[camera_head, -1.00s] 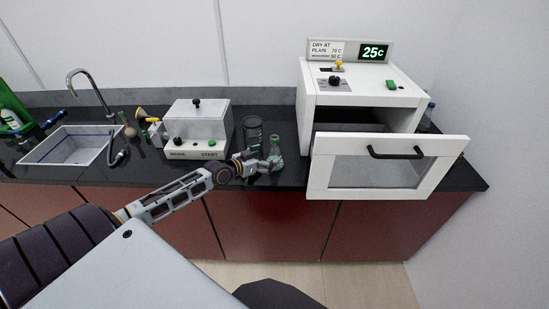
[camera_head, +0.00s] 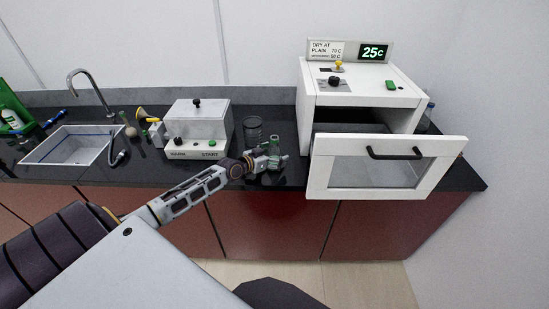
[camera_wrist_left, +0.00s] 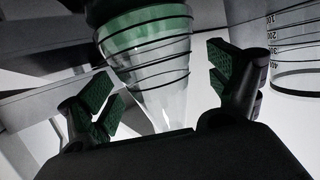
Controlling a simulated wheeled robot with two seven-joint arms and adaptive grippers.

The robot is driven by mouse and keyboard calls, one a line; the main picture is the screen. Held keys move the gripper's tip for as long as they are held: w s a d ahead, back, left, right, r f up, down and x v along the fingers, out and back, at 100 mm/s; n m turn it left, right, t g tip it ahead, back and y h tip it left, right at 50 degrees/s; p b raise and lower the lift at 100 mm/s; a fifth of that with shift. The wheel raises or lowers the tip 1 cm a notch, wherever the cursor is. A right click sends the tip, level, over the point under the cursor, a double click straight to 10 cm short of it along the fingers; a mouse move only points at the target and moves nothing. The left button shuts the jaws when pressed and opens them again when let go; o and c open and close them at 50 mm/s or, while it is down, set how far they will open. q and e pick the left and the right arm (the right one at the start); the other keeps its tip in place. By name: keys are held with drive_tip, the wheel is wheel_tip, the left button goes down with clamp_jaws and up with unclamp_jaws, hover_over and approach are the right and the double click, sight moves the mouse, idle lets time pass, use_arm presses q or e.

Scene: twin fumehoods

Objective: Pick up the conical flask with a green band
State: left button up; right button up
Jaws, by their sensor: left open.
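The conical flask with a green band (camera_head: 274,147) stands on the dark counter, to the right of the white START box. My left gripper (camera_head: 273,160) is at the flask, partly covering it in the head view. In the left wrist view the clear flask (camera_wrist_left: 150,62), with its green band and dark rings, lies between the two green-padded fingers of the left gripper (camera_wrist_left: 160,88). The fingers are spread, with visible gaps on both sides of the flask. My right gripper is not in view.
A clear graduated beaker (camera_head: 253,131) stands just left of the flask and shows at right in the wrist view (camera_wrist_left: 295,50). The START box (camera_head: 197,130) is farther left. The dryer's open white drawer (camera_head: 333,185) juts out to the right.

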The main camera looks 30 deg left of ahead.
use_arm(q)
drive_tip(key=shift+c, duration=0.5)
drive_tip(key=c, duration=1.1)
drive_tip(key=shift+r, duration=0.1)
drive_tip(key=shift+c, duration=0.2)
wheel_tip(320, 180, up, 10)
